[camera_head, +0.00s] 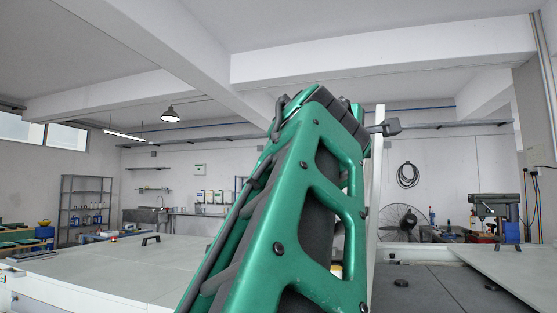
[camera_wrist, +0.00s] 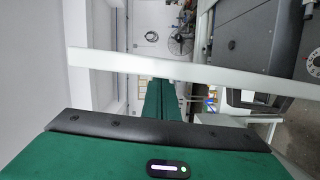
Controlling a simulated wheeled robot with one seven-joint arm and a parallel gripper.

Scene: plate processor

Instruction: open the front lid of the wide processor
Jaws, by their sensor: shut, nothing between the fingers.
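The wide processor's pale grey top (camera_head: 85,270) spreads across the lower left of the head view, with a black handle (camera_head: 150,239) on it. A thin white upright strip (camera_head: 376,190), looking like a panel edge-on, stands right of my green arm. A dark knob or handle (camera_head: 385,128) juts out near its top. In the wrist view a white bar (camera_wrist: 120,62) crosses the picture. My gripper (camera_wrist: 161,82) shows there as two dark green fingers side by side, shut and empty. Their tips end at the bar; I cannot tell whether they touch it. My arm hides the gripper in the head view.
A dark grey surface (camera_head: 430,287) with small black knobs and a sloping pale panel (camera_head: 510,270) lie at the right. A fan (camera_head: 402,220), a drill press (camera_head: 496,208) and shelves (camera_head: 85,205) stand farther back. The air above the left top is clear.

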